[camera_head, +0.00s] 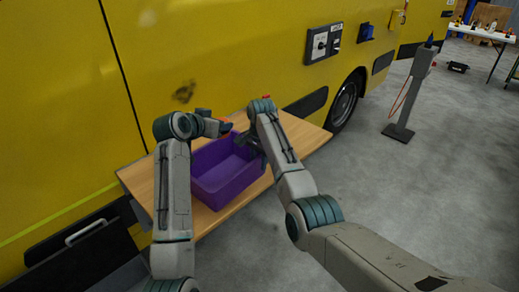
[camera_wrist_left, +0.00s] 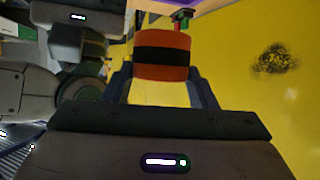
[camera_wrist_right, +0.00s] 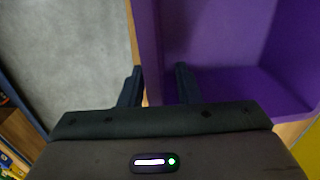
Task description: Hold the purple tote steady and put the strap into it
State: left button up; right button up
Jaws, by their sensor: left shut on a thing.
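The purple tote (camera_head: 229,182) stands on a wooden shelf beside the yellow vehicle; the part of its inside that shows looks empty. My left gripper (camera_head: 227,127) is above the tote's far edge. In the left wrist view it is shut on the strap (camera_wrist_left: 162,55), a rolled orange band with a black stripe. My right gripper (camera_head: 250,141) is at the tote's right side. In the right wrist view its open fingers (camera_wrist_right: 157,88) straddle the tote's wall (camera_wrist_right: 149,45), one outside and one inside, with a gap showing.
The wooden shelf (camera_head: 306,136) has bare room right of the tote. The yellow vehicle side (camera_head: 200,50) rises directly behind it. A grey post on a base (camera_head: 410,95) stands on the floor at right, and a white table (camera_head: 483,33) is far back.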

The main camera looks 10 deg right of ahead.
jog(key=shift+f, duration=1.1)
grip_shut()
pick_arm(q)
notch_tip(320, 180, down, 13)
dwell(0.9)
jog(key=o, duration=1.2)
